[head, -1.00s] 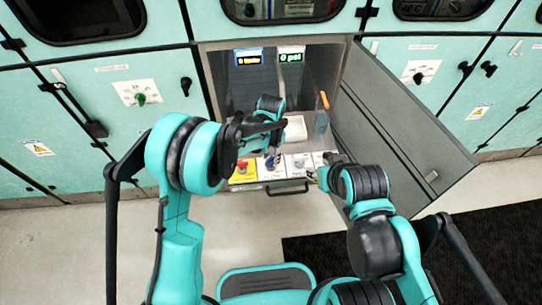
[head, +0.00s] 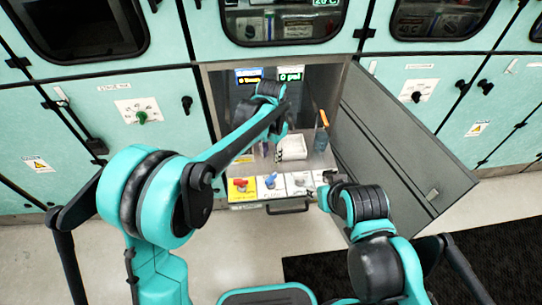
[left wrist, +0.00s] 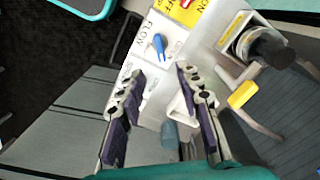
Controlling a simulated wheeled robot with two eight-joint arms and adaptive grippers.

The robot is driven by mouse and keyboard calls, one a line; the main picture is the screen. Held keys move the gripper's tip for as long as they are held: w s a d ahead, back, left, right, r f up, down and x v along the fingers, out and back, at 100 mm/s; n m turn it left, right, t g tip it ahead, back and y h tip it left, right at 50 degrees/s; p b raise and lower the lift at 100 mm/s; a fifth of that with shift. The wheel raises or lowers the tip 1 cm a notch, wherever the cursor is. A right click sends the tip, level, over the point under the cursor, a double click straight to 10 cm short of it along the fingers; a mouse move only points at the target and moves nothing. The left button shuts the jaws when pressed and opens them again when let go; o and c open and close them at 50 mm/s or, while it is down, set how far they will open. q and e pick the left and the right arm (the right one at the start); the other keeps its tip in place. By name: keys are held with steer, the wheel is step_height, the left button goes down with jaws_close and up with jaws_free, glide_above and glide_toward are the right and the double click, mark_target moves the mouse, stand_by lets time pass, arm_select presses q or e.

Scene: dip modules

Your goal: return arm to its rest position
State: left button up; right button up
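My left arm (head: 235,140) reaches from the left into the open cabinet bay, its wrist end (head: 270,90) in front of the bay's back displays. In the left wrist view my left gripper (left wrist: 160,73) is open, its two fingers apart with nothing held between them. A blue switch (left wrist: 160,44) marked FLOW lies beyond the fingertips. My right arm (head: 365,225) is bent at the lower right, its end (head: 330,186) near the right end of the control panel. The right fingers are too small and dark to read.
The control panel carries a red button (head: 240,184) and a blue switch (head: 270,181). A white box (head: 293,147) and an orange-handled tool (head: 322,119) are in the bay. The bay's grey door (head: 400,150) stands open at right. A black mat (head: 480,260) lies on the floor.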

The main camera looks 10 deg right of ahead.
stand_by(0.3)
arm_select(q)
steer(key=s+a+r+n+t, duration=0.2)
steer(key=s+a+r+n, duration=0.1)
steer(key=a+r, duration=0.4)
steer(key=s+a+n+t, duration=0.5)
steer(key=s+a+n, duration=0.1)
steer(key=s+a, duration=1)
steer(key=shift+a+r+n, duration=0.25)
steer(key=shift+a+n, duration=0.15)
steer(key=shift+a, duration=0.25)
